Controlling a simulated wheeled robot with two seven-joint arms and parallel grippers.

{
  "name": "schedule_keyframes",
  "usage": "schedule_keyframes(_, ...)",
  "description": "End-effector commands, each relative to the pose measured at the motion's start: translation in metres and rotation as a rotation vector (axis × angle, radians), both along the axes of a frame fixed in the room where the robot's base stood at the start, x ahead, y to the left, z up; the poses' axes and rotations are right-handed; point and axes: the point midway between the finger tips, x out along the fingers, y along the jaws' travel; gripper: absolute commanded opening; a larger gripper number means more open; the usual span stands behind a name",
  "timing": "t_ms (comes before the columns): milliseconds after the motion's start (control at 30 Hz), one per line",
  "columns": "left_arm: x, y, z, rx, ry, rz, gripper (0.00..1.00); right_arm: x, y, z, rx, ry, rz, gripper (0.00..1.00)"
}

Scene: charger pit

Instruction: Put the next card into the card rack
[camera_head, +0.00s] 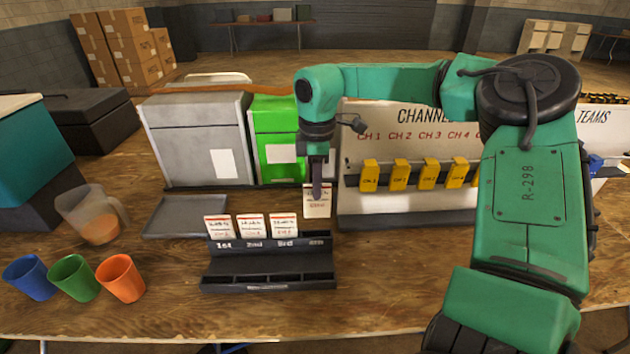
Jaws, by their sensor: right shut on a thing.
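The black card rack (268,265) stands on the wooden table near the front middle. Its slots are labelled 1st, 2nd, 3rd and 4th. White cards with red tops stand upright in the 1st (219,227), 2nd (251,226) and 3rd (283,225) slots; no card shows in the 4th. My right gripper (317,188) points down and is shut on a white card (317,205). It holds this card upright, behind and slightly right of the 4th slot, above the rack's top edge in the picture. My left gripper is out of view.
A grey tray (185,216) lies left of the rack. Grey (198,140) and green (277,140) bins stand behind. The channel board (410,150) with yellow tags is at right. A clear jug (92,213) and blue, green and orange cups (121,278) stand at left.

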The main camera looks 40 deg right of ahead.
Motion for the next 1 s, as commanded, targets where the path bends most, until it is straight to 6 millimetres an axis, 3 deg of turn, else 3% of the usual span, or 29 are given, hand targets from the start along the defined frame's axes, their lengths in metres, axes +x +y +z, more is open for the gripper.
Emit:
schedule_keyframes(300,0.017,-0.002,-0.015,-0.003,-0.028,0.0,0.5,0.0,0.0,-0.026,0.001,-0.001,0.001,0.0)
schedule_keyframes(1000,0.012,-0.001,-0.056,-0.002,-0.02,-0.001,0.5,0.0,0.0,-0.076,-0.001,-0.001,0.001,0.0)
